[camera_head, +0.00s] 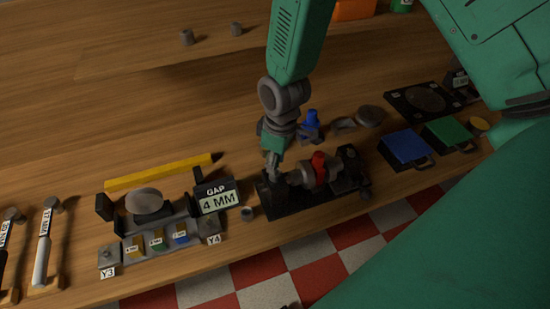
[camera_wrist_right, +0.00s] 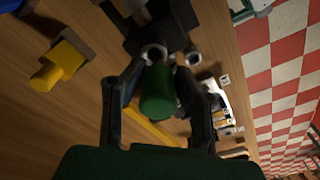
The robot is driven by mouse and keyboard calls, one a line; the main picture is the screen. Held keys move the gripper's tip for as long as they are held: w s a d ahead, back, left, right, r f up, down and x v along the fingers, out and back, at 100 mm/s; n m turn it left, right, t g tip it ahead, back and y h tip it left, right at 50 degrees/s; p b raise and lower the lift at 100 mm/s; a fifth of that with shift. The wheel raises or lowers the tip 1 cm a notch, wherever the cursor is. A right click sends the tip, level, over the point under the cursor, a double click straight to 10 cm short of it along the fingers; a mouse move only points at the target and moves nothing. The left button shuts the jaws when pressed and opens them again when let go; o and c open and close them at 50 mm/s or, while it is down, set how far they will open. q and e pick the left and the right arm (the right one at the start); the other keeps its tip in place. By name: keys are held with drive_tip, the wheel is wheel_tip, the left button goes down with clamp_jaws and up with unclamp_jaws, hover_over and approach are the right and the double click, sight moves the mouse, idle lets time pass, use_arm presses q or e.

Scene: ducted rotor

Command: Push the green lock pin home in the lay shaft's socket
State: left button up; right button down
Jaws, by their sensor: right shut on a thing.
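My right gripper (camera_head: 273,172) reaches down to the left end of a black fixture (camera_head: 290,203) that carries the lay shaft, a grey shaft with a red collar (camera_head: 318,165). In the wrist view my right gripper (camera_wrist_right: 157,95) is shut on the green lock pin (camera_wrist_right: 157,92), with a finger on each side. The pin's far end lies close to a grey ring-shaped opening (camera_wrist_right: 153,53), which looks like the socket. I cannot tell whether the pin touches it or is partly in it. The pin is hidden in the head view. My left gripper is not in view.
Left of the fixture stand a "GAP 4 MM" sign (camera_head: 217,197), a grey gauge rack (camera_head: 160,242) and a yellow bar (camera_head: 160,173). A blue box (camera_head: 404,147) and a green box (camera_head: 447,133) lie to the right. The table's front edge runs close below the fixture.

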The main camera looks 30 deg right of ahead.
drive_tip(key=shift+d, duration=0.2)
drive_tip(key=shift+a+f, duration=0.1)
drive_tip(key=shift+a+f, duration=0.3)
drive_tip(key=shift+a, duration=0.05)
drive_tip(key=shift+r, duration=0.1)
drive_tip(key=shift+d, duration=0.1)
drive_tip(key=shift+d+r, duration=0.15)
drive_tip(key=shift+r, duration=0.15)
drive_tip(key=shift+d, duration=0.1)
drive_tip(key=shift+a, duration=0.2)
